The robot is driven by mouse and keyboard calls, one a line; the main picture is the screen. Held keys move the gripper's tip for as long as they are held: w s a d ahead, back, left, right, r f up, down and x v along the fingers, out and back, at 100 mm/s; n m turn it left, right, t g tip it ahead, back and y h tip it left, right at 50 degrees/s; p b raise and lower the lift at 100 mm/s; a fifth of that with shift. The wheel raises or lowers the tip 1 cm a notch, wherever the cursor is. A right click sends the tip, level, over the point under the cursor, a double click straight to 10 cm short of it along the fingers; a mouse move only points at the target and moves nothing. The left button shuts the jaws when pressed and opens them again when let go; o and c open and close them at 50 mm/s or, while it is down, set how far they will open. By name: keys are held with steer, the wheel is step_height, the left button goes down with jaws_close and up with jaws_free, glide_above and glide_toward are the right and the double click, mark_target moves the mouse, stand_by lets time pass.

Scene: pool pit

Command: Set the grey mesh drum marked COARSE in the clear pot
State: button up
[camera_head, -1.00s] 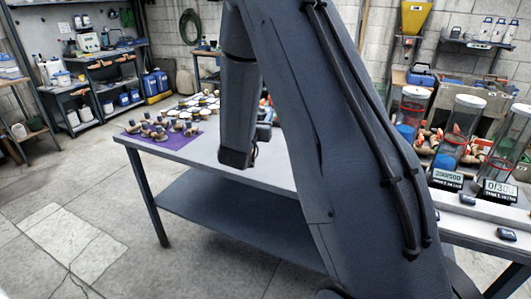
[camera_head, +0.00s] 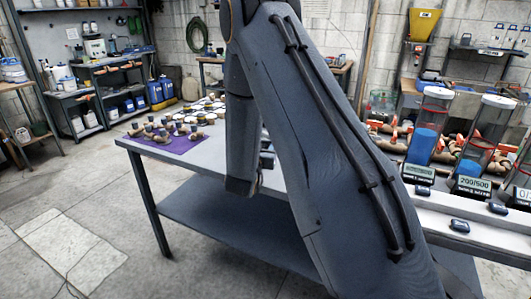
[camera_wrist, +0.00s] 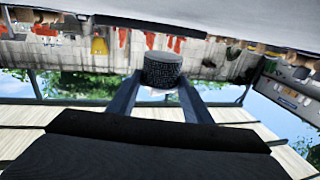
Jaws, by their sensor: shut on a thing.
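In the wrist view, my gripper (camera_wrist: 160,92) has its two dark fingers closed on a dark grey mesh drum (camera_wrist: 163,70). A white part shows just under the drum, between the fingers. No COARSE mark can be read on it. In the head view my arm crosses the middle of the picture, and the gripper and drum cannot be made out. Tall clear cylinders with white lids stand on the bench at the right, one with a blue fill (camera_head: 425,145) and another beside it (camera_head: 484,140). I cannot tell which vessel is the clear pot.
A grey bench (camera_head: 135,150) runs behind my arm, with a purple mat (camera_head: 165,146) of brown and dark fittings at its left end. Small displays (camera_head: 470,185) stand before the cylinders. Shelves (camera_head: 95,75) line the back left. Open floor (camera_head: 75,240) lies at front left.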

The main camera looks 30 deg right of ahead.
steer(key=shift+f+p, duration=0.35)
steer(key=shift+f, duration=1.85)
steer(key=shift+a+f, duration=0.1)
steer(key=shift+f, duration=0.05)
steer(key=o, duration=1.1)
steer(key=shift+c, duration=0.2)
